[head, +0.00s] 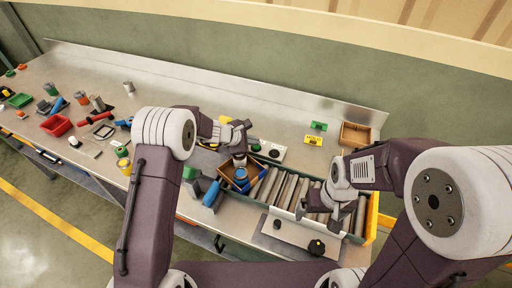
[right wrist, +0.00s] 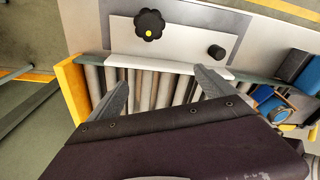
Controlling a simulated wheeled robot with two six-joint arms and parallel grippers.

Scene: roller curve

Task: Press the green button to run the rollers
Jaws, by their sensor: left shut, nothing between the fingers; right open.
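The roller curve (head: 285,188) is a bed of grey rollers with a yellow end, right of centre in the head view. Its rollers (right wrist: 150,88) also show in the right wrist view. A pale control panel (head: 277,153) lies behind the rollers. A small green spot (head: 256,147), which seems to be the green button, shows at its left end. My left gripper (head: 243,139) is shut and empty, close beside that spot; I cannot tell whether it touches. My right gripper (head: 330,212) is open above the rollers, and its fingers (right wrist: 160,85) hold nothing.
A wooden tray (head: 262,176) with a blue round part stands at the rollers' left end. A plate with a black knob (right wrist: 149,25) lies along the front edge. A wooden box (head: 355,135) and a yellow sign (head: 313,140) stand behind. Loose items and a red bin (head: 56,125) fill the left.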

